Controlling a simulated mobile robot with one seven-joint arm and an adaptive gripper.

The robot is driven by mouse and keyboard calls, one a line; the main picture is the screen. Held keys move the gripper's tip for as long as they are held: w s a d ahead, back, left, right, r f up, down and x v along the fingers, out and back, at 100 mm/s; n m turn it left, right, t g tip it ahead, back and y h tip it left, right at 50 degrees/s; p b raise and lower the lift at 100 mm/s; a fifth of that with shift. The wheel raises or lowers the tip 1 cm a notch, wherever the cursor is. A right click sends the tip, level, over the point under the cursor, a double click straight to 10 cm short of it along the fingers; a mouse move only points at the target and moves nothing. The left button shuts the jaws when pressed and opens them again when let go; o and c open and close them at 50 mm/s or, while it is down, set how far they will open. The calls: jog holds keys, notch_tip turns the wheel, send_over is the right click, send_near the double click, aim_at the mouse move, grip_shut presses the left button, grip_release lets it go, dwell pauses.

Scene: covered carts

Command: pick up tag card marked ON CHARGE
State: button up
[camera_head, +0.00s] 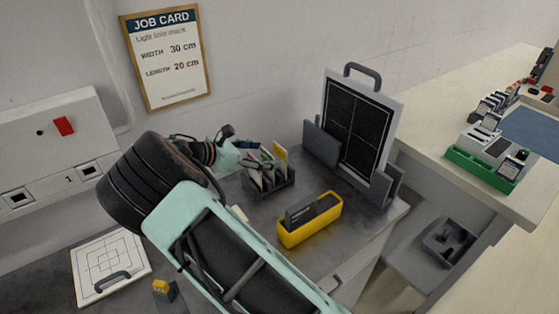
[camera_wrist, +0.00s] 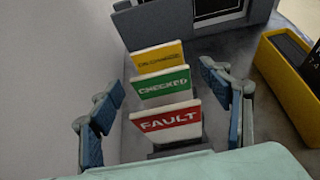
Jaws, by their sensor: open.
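The ON CHARGE tag card (camera_wrist: 158,58) has a yellow top band and stands at the back of a row of cards in the wrist view. It also shows as a yellow-topped card in the head view (camera_head: 280,151). In front of it stand a green CHECKED card (camera_wrist: 162,87) and a red FAULT card (camera_wrist: 168,124). The cards stand in a dark rack (camera_head: 270,186). My gripper (camera_wrist: 165,100) is open, with its blue-padded fingers on either side of the card row. It holds nothing. The lower part of the ON CHARGE card is hidden behind the CHECKED card.
A yellow holder (camera_head: 310,220) with a dark item stands right of the rack. A dark panel with a handle (camera_head: 358,125) stands behind in a grey stand. A white board (camera_head: 110,265) lies at the left. A green tray (camera_head: 485,168) sits on the right counter.

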aim_at(279, 153)
jog(key=x, duration=0.4)
jog(key=shift+w+d+p, duration=0.25)
jog(key=shift+d+p, duration=0.1)
jog(key=shift+d, duration=0.05)
jog(key=c, duration=1.1)
jog(key=shift+c, duration=0.3)
jog(key=shift+r, duration=0.1)
